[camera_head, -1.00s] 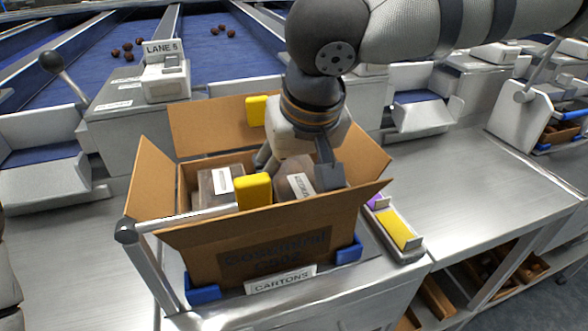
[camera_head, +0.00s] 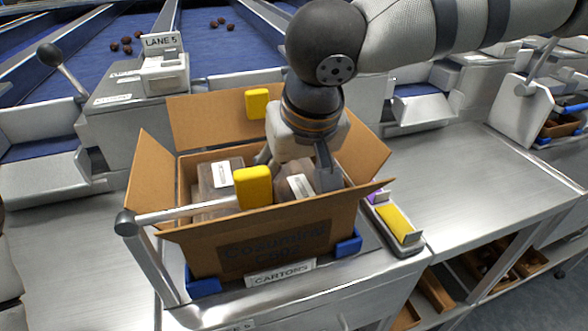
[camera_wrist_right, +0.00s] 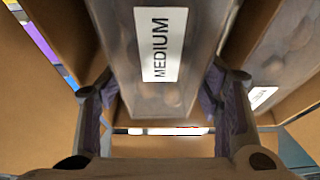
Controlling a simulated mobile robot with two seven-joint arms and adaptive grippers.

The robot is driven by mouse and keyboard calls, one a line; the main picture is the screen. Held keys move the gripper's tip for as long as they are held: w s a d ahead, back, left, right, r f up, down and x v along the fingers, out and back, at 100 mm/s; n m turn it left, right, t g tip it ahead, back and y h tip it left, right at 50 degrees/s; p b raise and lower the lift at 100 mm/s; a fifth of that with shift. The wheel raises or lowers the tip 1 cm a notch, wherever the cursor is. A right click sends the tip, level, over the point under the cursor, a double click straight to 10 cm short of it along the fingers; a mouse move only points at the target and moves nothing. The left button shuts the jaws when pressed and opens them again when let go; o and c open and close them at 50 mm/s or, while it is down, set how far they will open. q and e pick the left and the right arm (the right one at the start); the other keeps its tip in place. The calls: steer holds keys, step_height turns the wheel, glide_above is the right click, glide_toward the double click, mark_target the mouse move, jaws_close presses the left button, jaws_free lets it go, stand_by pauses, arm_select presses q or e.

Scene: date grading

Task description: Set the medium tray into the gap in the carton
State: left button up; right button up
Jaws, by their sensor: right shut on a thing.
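The open cardboard carton (camera_head: 200,250) stands in the middle of the bench with its flaps spread. My right gripper (camera_head: 295,168) reaches into it from above and is shut on the medium tray (camera_head: 300,187), at the carton's right side. In the right wrist view the medium tray (camera_wrist_right: 120,40) is a clear-walled tray with a white MEDIUM label and brown contents, between both fingers (camera_wrist_right: 160,105). Another labelled tray (camera_head: 213,180) lies in the carton to its left. It also shows at the right of the wrist view (camera_wrist_right: 285,60). The medium tray's underside is hidden. My left gripper is not in view.
Blue corner holders (camera_head: 204,286) hold the carton's base. A small holder with a yellow block (camera_head: 395,224) stands right of it. The bench further right is clear.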

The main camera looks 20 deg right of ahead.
steer(key=shift+f, duration=0.1)
steer(key=o, duration=1.4)
steer(key=shift+c, duration=0.2)
steer(key=shift+c, duration=0.3)
steer(key=shift+o, duration=1.3)
steer(key=shift+o, duration=0.3)
step_height(320, 180, up, 12)
